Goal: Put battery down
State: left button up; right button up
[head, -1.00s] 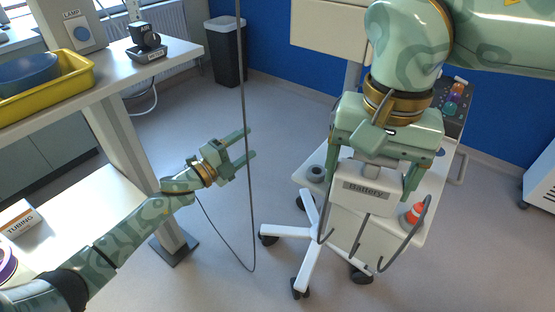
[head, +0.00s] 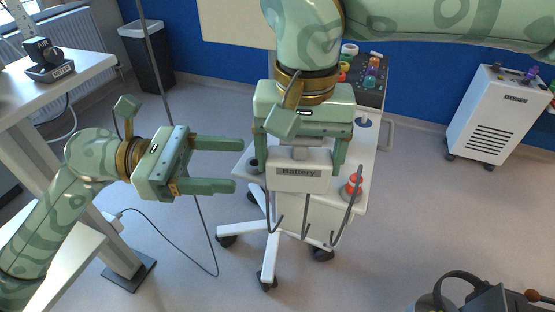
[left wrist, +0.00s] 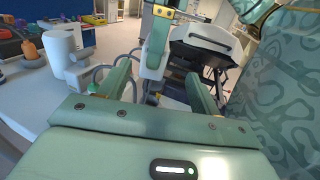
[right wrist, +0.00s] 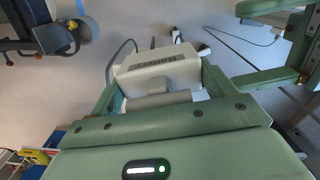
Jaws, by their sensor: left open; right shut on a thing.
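The battery (head: 299,176) is a white block with a grey "Battery" label. My right gripper (head: 302,160) is shut on it and holds it upright in front of the white wheeled cart. The battery also shows in the right wrist view (right wrist: 157,66) between the fingers. My left gripper (head: 236,165) is open and empty, just left of the battery, its fingers pointing right towards it. In the left wrist view the open fingers (left wrist: 160,95) show, with a white body near them. Dark hooks hang below the battery; I cannot tell what they are fixed to.
The white cart (head: 355,192) has an orange-red object (head: 353,186) on its top and legs on castors. A pole with a cable stands behind my left gripper. A white unit (head: 494,115) is at the right. Dark equipment (head: 480,298) lies bottom right. Floor is clear between.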

aim_at(296, 166)
pick_arm(q)
jog(key=d, duration=1)
jog(key=shift+w+d, duration=0.25)
jog(key=shift+d, duration=0.05)
grip_shut()
pick_arm(e)
jog(key=shift+o, duration=0.2)
pick_arm(q)
jog(key=c, duration=1.4)
grip_release()
jog(key=shift+s+r, duration=0.1)
pick_arm(e)
jog(key=o, duration=1.2)
jog(key=shift+w, duration=0.1)
pick_arm(q)
jog(key=c, duration=1.4)
grip_release()
jog(key=c, duration=1.4)
grip_release()
pick_arm(e)
jog(key=shift+a, duration=0.1)
pick_arm(q)
jog(key=c, duration=1.4)
grip_release()
